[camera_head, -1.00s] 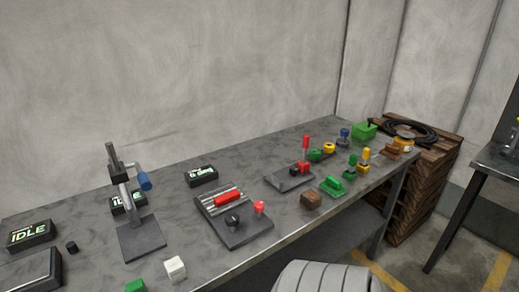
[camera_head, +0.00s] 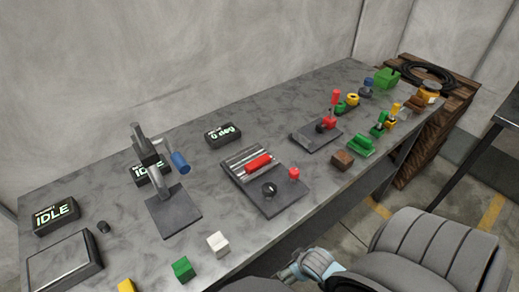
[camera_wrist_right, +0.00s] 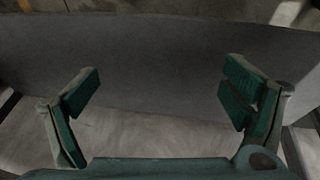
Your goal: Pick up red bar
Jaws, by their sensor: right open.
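The red bar (camera_head: 258,163) lies in a light grooved holder on a dark base plate (camera_head: 283,203) in the middle of the bench, in the head view. My right gripper (camera_wrist_right: 162,90) is open in the right wrist view, its two green fingers wide apart with nothing between them. In the head view, part of my right arm's end shows low in the picture, off the bench's front edge and well short of the bar. The bar is not seen in the wrist view. My left gripper is in neither view.
On the bar's plate stand a black knob (camera_head: 268,189) and a red button (camera_head: 294,173). A stand with a blue cylinder (camera_head: 180,162) is to the left. A white cube (camera_head: 218,244) and a green cube (camera_head: 182,269) lie near the front edge. A brown block (camera_head: 342,160) is to the right.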

